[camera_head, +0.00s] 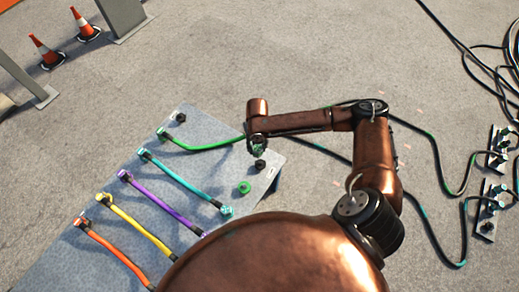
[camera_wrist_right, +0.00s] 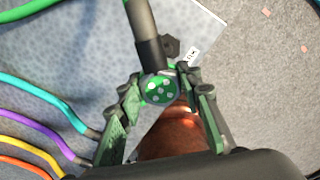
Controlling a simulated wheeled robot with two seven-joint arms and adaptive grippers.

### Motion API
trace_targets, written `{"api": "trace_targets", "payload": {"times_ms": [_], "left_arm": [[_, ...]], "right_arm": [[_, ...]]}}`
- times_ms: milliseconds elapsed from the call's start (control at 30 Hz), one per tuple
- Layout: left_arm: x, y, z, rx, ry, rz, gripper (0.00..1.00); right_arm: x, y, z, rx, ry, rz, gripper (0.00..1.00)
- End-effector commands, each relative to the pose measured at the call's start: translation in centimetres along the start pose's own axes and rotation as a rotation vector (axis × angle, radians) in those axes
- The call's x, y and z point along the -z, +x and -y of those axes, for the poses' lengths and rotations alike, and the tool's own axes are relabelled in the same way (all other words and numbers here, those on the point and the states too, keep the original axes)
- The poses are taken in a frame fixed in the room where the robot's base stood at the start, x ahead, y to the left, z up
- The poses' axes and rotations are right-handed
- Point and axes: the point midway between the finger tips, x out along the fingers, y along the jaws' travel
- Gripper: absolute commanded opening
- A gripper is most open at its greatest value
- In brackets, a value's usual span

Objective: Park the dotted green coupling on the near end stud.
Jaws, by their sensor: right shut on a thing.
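My right gripper (camera_head: 257,148) is shut on the dotted green coupling, seen end-on in the right wrist view (camera_wrist_right: 160,88) as a green face with white dots between the fingers (camera_wrist_right: 160,108). A black sleeve joins it to the green cable (camera_head: 205,146), whose other end is at the board's far edge. A black stud (camera_head: 260,165) stands just below the gripper near the board's right corner; it also shows in the right wrist view (camera_wrist_right: 171,46), apart from the coupling. Another black stud (camera_head: 180,117) stands at the far corner. My left gripper is not in view.
The grey board (camera_head: 196,172) also carries teal (camera_head: 180,178), purple (camera_head: 155,199), yellow (camera_head: 126,221) and orange (camera_head: 112,255) cables. A loose green ring (camera_head: 244,187) lies near the stud. Black cables (camera_head: 440,170) lie on the floor at right; cones (camera_head: 85,27) stand at upper left.

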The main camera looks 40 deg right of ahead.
Motion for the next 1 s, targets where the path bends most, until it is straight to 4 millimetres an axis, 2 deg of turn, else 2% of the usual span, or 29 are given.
{"api": "trace_targets", "payload": {"times_ms": [100,233,433,600,767,1000], "left_arm": [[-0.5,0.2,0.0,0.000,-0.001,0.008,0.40],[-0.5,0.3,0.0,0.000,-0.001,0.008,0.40],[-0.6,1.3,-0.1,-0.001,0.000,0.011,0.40],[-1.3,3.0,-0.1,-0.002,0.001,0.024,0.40],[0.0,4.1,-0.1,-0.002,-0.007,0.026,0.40],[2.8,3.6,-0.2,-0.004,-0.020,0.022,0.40]], "right_arm": [[0.0,1.4,0.8,0.004,-0.143,0.003,0.04],[0.0,2.0,1.2,0.008,-0.229,0.005,0.04],[0.0,3.4,1.3,0.009,-0.251,0.004,0.04],[0.1,5.4,1.3,0.010,-0.250,0.001,0.04],[0.1,7.2,1.4,0.010,-0.248,0.000,0.04],[0.0,7.9,1.3,0.009,-0.249,0.004,0.04]]}}
